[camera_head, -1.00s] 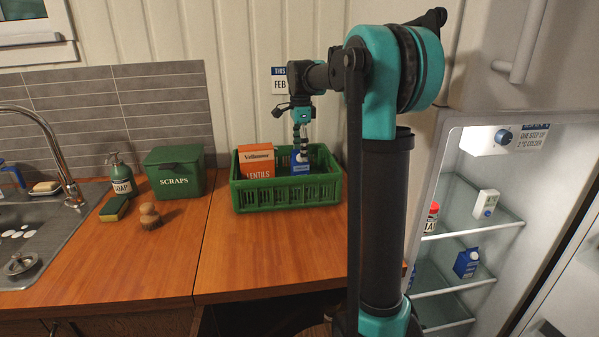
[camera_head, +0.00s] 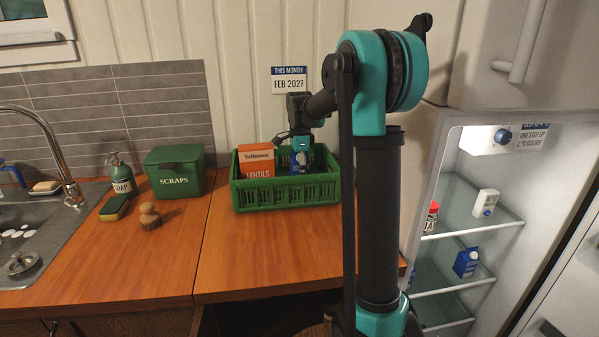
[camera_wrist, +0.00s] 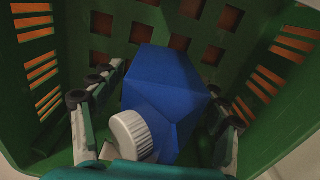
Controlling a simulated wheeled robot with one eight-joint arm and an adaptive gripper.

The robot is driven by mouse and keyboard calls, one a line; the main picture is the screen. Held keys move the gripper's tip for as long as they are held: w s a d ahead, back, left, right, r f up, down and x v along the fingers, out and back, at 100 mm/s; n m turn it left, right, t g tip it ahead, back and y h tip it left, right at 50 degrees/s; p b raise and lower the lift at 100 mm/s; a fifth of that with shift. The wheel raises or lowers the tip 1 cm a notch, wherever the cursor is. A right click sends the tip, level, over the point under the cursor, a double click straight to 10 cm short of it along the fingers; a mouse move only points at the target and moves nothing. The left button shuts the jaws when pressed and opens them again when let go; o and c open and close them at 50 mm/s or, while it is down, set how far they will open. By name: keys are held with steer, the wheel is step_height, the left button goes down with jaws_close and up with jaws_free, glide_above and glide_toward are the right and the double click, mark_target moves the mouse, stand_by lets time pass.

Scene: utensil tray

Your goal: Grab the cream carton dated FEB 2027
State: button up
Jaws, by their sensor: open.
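A blue carton (camera_head: 299,168) with a white cap stands in the green crate (camera_head: 285,196), to the right of an orange lentils box. In the wrist view the blue carton (camera_wrist: 165,90) lies between the two fingers of my open gripper (camera_wrist: 160,105), its white cap near the palm. I cannot tell whether the fingers touch it. No date shows on it. A second blue carton (camera_head: 466,262) stands on a fridge shelf at the right; its date is too small to read. A wall sign (camera_head: 289,81) reads "THIS MONTH FEB 2027".
The lentils box (camera_head: 257,161) stands beside the carton in the crate. A green scraps bin (camera_head: 174,171), a soap bottle (camera_head: 120,178) and a brush (camera_head: 150,216) are on the counter. The fridge is open, with a white carton (camera_head: 484,204) and a red-lidded jar (camera_head: 432,217). The front counter is clear.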

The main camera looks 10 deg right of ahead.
steer(key=shift+c, duration=0.5)
steer(key=c, duration=1.4)
steer(key=shift+c, duration=0.3)
steer(key=shift+r, duration=0.15)
